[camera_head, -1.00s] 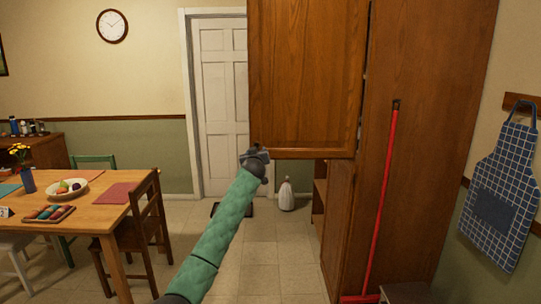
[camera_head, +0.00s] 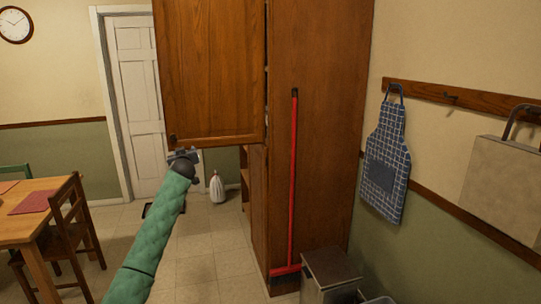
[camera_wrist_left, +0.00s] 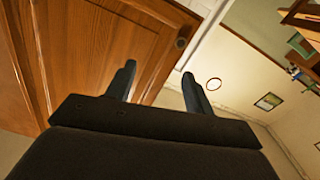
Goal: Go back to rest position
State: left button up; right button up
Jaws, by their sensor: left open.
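My left gripper (camera_head: 183,155) is at the end of my green-sleeved arm, near the lower left corner of a wooden cabinet door (camera_head: 210,70). In the left wrist view its two dark fingers (camera_wrist_left: 158,80) stand apart with nothing between them. The door (camera_wrist_left: 90,50) and its dark round knob (camera_wrist_left: 180,42) lie beyond the fingers, and the knob looks clear of them. The door stands swung out from the tall cabinet (camera_head: 320,60). My right gripper is in neither view.
A red broom (camera_head: 293,180) leans on the tall cabinet. A bin (camera_head: 330,272) stands at its foot. A checked apron (camera_head: 386,165) hangs on the right wall. A table (camera_head: 30,225) and chair (camera_head: 62,245) stand at left.

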pick_arm(q)
jog(key=s+d+f+m+g+h, duration=0.1)
jog(key=s+d+f+m+g, duration=0.15)
jog(key=s+d+m, duration=0.35)
jog(key=s+d+f+m+g+h, duration=0.1)
jog(key=s+d+f+g, duration=0.15)
jog(key=s+f, duration=1)
jog(key=s+d+f+g+h, duration=0.25)
jog(key=s+f, duration=0.55)
jog(key=f, duration=0.9)
jog(key=s+d+f+m+g, duration=0.1)
jog(key=s+d+f+g, duration=0.15)
jog(key=s+f, duration=1.05)
jog(key=s+d+f+g, duration=0.1)
jog(key=s+f+g, duration=0.1)
jog(key=s+f, duration=0.7)
jog(key=s+d+f+g, duration=0.1)
jog(key=s+f+g, duration=0.1)
jog(key=s+f, duration=0.8)
jog(key=s+d+f+g, duration=0.1)
jog(key=s+f, duration=0.8)
jog(key=s, duration=1.4)
jog(key=shift+d+f+n+g+h, duration=0.25)
jog(key=shift+d+n+g+h, duration=0.05)
jog(key=shift+g+h, duration=0.2)
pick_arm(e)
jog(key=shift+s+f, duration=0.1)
